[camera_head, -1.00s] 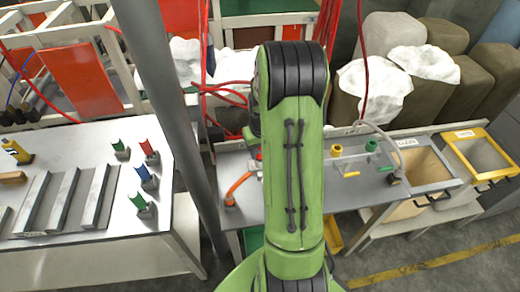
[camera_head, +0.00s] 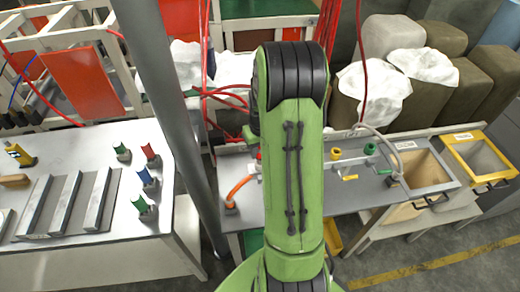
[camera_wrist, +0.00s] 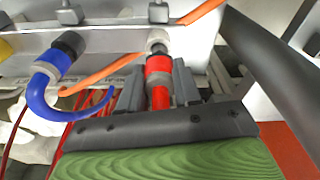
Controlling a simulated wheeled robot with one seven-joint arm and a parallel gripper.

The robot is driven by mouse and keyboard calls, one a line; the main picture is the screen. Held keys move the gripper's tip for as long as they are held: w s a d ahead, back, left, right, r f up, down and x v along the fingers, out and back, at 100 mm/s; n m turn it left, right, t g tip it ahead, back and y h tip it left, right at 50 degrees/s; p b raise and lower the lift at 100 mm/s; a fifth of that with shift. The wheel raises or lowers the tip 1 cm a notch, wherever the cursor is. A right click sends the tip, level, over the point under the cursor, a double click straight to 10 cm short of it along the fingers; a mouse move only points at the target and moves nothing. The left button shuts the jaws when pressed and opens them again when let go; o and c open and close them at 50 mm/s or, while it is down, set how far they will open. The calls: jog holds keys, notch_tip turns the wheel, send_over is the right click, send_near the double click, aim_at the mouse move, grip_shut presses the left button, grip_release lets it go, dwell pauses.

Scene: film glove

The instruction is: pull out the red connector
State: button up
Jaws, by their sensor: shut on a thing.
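The red connector (camera_wrist: 158,72) is in the middle of the wrist view, with a red lower part and a grey band. My gripper (camera_wrist: 158,82) is shut on it, one grey finger on each side. The connector's upper end lines up with a pale round fitting (camera_wrist: 157,42) on the light panel. I cannot tell whether the two are still joined. In the head view my green arm hides my gripper and most of the connector area.
Left of the gripper, a blue connector (camera_wrist: 68,46) carries a curved blue hose (camera_wrist: 40,92). An orange hose (camera_wrist: 100,72) crosses behind the red connector. A dark post (camera_wrist: 275,60) stands at right. The head view shows a grey bench (camera_head: 345,195) and open bins (camera_head: 425,168).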

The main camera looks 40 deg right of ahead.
jog(key=shift+r+p, duration=0.95)
jog(key=shift+r, duration=0.6)
jog(key=shift+r+p, duration=1.1)
jog(key=shift+r, duration=0.45)
jog(key=shift+f, duration=0.1)
jog(key=shift+d, duration=0.1)
